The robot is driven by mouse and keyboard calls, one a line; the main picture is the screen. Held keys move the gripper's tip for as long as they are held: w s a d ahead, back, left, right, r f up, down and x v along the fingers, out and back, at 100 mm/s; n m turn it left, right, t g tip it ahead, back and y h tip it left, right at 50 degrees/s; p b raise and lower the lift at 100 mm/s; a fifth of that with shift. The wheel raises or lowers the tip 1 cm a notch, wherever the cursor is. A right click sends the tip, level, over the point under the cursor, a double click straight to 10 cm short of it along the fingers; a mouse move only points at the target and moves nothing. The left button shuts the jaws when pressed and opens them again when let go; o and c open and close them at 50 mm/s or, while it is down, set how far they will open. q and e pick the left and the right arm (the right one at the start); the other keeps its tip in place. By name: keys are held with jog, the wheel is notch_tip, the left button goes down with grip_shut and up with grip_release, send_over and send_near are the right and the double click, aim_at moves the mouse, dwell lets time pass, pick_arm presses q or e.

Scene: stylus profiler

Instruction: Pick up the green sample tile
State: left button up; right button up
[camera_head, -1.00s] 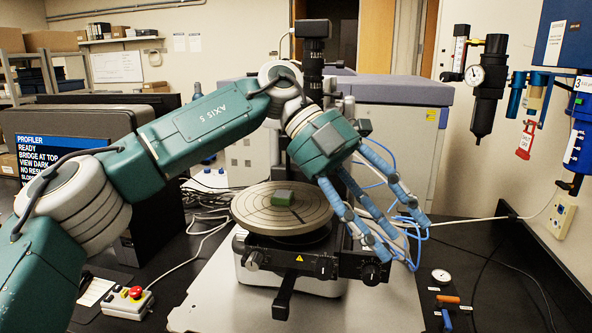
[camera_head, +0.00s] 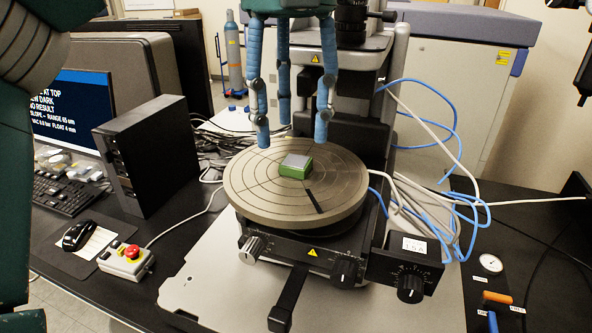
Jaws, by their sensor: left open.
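The green sample tile (camera_head: 295,166) lies near the middle of the round stage (camera_head: 246,197). It is a small square block with a grey top and green sides. My left gripper (camera_head: 292,140) hangs from the top of the view, its blue fingers pointing down and spread apart. It is open and empty. The fingertips are above and around the back of the tile, and none visibly touches it. My right gripper is not in view.
The profiler's column (camera_head: 390,100) stands behind the stage. A control box with a dial (camera_head: 404,270) and front knobs sit below the stage. Blue and white cables run at the right. An emergency-stop box (camera_head: 126,261) and mouse (camera_head: 79,235) are at the left.

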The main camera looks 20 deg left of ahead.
aim_at(295, 163)
pick_arm(q)
jog(key=f, duration=0.3)
jog(key=f+p, duration=0.1)
jog(key=shift+w+d+f, duration=0.15)
jog(key=shift+d, duration=0.15)
jog(key=shift+f, duration=0.45)
jog(key=c, duration=0.9)
jog(key=o, duration=0.9)
jog(key=shift+r, duration=0.1)
